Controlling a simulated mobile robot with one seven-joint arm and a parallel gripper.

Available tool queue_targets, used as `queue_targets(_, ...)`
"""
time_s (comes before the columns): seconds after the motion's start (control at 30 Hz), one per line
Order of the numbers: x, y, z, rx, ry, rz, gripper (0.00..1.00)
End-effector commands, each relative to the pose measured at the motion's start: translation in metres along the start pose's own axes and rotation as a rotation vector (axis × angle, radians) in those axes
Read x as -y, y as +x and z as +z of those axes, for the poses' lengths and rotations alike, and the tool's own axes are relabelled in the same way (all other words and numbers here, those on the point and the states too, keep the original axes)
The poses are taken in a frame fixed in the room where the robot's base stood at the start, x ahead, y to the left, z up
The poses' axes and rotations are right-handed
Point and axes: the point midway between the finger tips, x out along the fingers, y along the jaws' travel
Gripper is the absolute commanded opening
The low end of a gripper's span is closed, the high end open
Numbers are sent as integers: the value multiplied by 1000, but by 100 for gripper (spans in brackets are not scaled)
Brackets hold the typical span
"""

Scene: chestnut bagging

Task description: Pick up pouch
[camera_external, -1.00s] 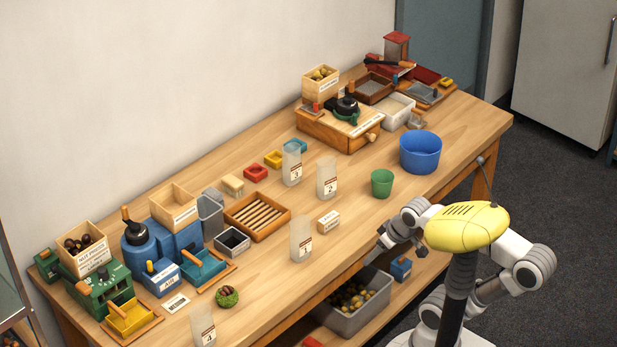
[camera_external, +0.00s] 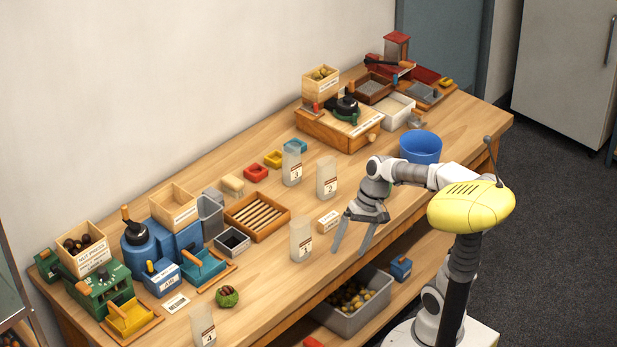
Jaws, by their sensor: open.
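Several frosted, upright pouches with numbered labels stand on the wooden table. Pouch 1 (camera_external: 301,239) is near the front edge, pouch 2 (camera_external: 326,178) and pouch 3 (camera_external: 291,166) are farther back, and pouch 4 (camera_external: 203,325) is at the bottom left. My gripper (camera_external: 350,250) is open and empty, its two fingers spread and pointing down. It appears to the right of pouch 1, apart from it, over the table's front edge. Its exact height is hard to tell.
A small labelled block (camera_external: 328,220) sits between pouches 1 and 2. A slatted wooden tray (camera_external: 281,229) lies left of them. A blue bucket (camera_external: 421,147) stands behind my arm. A grey bin of chestnuts (camera_external: 340,322) is on the lower shelf. A green chestnut burr (camera_external: 227,297) lies near pouch 4.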

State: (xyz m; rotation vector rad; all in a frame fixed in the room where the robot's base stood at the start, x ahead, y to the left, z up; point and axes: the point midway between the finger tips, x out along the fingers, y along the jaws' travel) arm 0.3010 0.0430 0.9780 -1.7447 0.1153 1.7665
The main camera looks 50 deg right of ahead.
Motion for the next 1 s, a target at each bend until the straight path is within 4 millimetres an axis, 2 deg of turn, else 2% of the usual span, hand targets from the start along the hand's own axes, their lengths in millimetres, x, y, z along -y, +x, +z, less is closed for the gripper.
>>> queue_targets(0.03, 10, -6, -7, 58, 73, -30, 88)
queue_targets(0.3, 52, -6, -42, 355, 409, -234, 88)
queue_targets(0.53, 76, -12, -86, 576, 655, -427, 88)
queue_targets(0.7, 74, -1, -110, 737, 796, -516, 88)
queue_targets(1.0, 55, 25, -134, 1002, 987, -601, 88)
